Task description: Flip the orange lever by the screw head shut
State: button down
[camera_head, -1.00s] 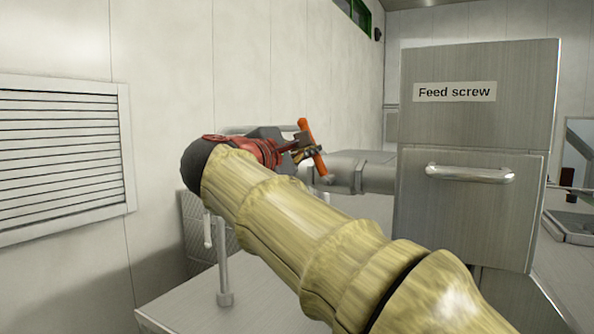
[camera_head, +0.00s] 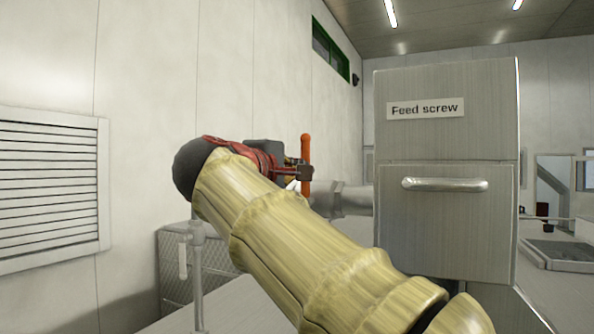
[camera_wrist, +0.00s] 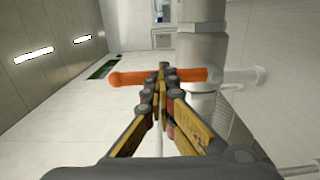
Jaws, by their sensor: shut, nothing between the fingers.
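The orange lever (camera_head: 306,149) stands upright in the head view, left of the pipe that runs to the feed screw housing. In the wrist view the same lever (camera_wrist: 130,78) lies across the picture in front of a grey pipe. My gripper (camera_wrist: 163,68) is shut and empty, its fingertips at the middle of the lever in that view. In the head view my gripper (camera_head: 304,173) overlaps the lever's middle. I cannot tell whether the fingers touch it. My arm hides the lever's mount and part of the pipe.
The steel housing (camera_head: 448,115) labelled "Feed screw", with a bar handle (camera_head: 445,185), stands right of the lever. A grey pipe (camera_head: 350,200) leads into it. A louvred vent (camera_head: 50,190) is on the left wall. A metal post (camera_head: 197,280) stands at lower left.

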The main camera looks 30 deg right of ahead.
jog(key=c, duration=2.5)
grip_release()
jog(key=shift+w+f, duration=0.15)
jog(key=shift+f, duration=0.15)
jog(key=o, duration=1.2)
jog(key=shift+w+d, duration=0.2)
jog(key=shift+d, duration=0.25)
jog(key=o, duration=1.3)
jog(key=shift+a+r, duration=0.1)
jog(key=shift+r, duration=0.05)
jog(key=shift+s, duration=0.1)
jog(key=v, duration=1.2)
